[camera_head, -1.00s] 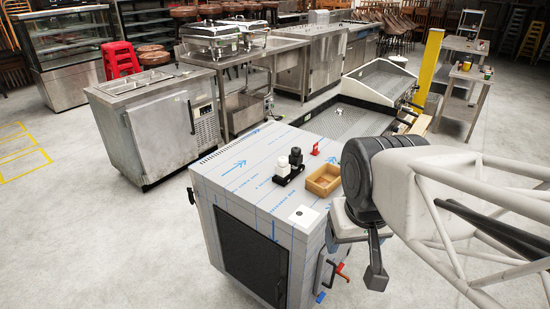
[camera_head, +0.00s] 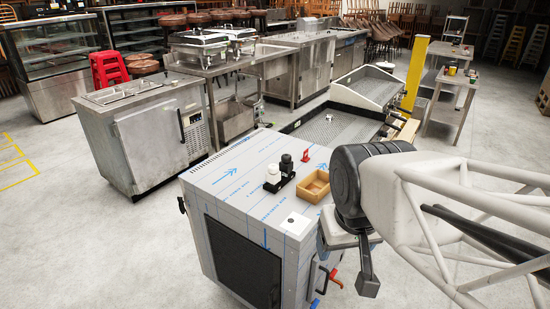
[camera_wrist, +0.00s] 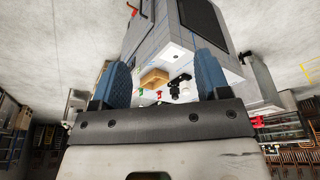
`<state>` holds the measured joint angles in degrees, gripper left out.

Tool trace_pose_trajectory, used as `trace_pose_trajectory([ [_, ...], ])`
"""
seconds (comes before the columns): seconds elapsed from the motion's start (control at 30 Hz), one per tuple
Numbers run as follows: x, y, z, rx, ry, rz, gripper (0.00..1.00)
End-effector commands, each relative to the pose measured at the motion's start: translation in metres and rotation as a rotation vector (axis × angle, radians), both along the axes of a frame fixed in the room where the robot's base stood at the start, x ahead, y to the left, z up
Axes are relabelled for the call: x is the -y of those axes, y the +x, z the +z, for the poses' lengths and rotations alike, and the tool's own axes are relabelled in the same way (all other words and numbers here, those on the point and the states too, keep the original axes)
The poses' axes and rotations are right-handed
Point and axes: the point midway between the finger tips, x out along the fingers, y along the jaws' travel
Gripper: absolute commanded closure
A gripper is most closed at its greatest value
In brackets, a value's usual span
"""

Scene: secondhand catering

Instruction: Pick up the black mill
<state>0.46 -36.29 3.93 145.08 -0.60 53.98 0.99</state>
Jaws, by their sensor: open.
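The black mill (camera_head: 287,164) stands upright beside a white mill (camera_head: 272,175) in a small black holder (camera_head: 280,184) on a steel unit's top (camera_head: 225,181). In the wrist view, the black mill (camera_wrist: 178,79) shows small between my blue fingers, some way off. My gripper (camera_wrist: 162,80) is open, with nothing between the fingers. In the head view, my gripper (camera_head: 366,275) hangs off the unit's right side, apart from the mills; only part of it shows there.
A wooden box (camera_head: 315,187) sits just right of the mills, between them and my arm. A small red item (camera_head: 306,156) stands behind it. A white square (camera_head: 296,222) lies near the front corner. The left of the top is clear.

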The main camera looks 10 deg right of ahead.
Motion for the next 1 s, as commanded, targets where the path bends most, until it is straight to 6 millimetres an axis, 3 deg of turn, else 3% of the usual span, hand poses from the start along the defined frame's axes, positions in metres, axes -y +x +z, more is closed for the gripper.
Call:
trace_pose_trajectory([
  [0.23, 0.0, 0.0, 0.0, 0.0, 0.0, 0.0, 0.31],
  [0.3, 0.0, 0.0, 0.0, 0.0, 0.0, 0.0, 0.2],
  [0.67, 0.0, 0.002, 0.0, -0.002, 0.005, -0.005, 0.2],
  [0.87, -0.004, 0.016, 0.001, -0.02, 0.053, -0.054, 0.2],
  [1.0, -0.01, 0.036, 0.003, -0.046, 0.122, -0.126, 0.2],
])
